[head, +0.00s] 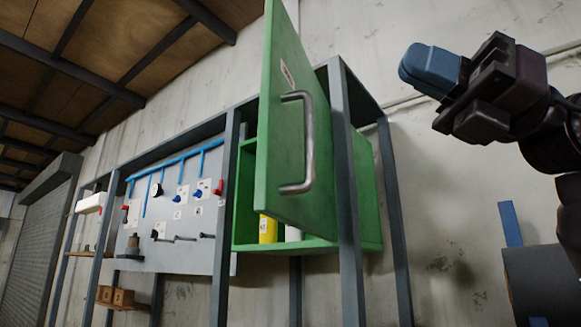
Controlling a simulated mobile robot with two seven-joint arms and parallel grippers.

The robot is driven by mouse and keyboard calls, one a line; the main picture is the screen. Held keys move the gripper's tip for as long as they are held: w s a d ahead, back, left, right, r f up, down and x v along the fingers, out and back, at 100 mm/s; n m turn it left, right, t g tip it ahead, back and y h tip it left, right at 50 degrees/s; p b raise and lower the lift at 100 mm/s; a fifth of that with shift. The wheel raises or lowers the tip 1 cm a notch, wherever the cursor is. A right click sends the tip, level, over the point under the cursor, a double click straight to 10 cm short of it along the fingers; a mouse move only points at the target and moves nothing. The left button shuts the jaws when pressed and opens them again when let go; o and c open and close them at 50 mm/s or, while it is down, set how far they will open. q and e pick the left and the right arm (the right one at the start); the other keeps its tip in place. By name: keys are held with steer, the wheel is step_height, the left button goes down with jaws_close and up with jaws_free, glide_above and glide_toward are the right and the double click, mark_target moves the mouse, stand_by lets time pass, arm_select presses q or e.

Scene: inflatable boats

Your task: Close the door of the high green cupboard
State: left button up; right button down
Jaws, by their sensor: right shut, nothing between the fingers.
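The high green cupboard (368,190) hangs in a grey metal frame in the middle of the head view. Its green door (280,130) stands open, swung out toward me, with a grey bar handle (308,142) on its face. A yellow container (267,229) and a white one (293,234) show inside, partly hidden by the door. My right gripper (430,70), with blue fingertips, is shut and empty at the upper right, to the right of the door and apart from it. My left gripper is not in view.
Grey frame posts (345,180) stand close beside the door and cupboard. A grey panel (180,255) with blue pipes and valves is to the left. Small boxes (122,297) sit on a low shelf. A roller shutter (40,235) is at far left. Bare wall lies between cupboard and my right arm.

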steer(key=t+h, duration=0.1)
steer(key=t, duration=0.1)
steer(key=m+t+h, duration=0.5)
steer(key=t, duration=0.2)
glide_toward(273, 164)
steer(key=p+x, duration=0.3)
steer(key=x, duration=0.4)
steer(key=shift+w+a, duration=0.1)
steer(key=shift+a, duration=0.1)
steer(key=shift+a, duration=0.15)
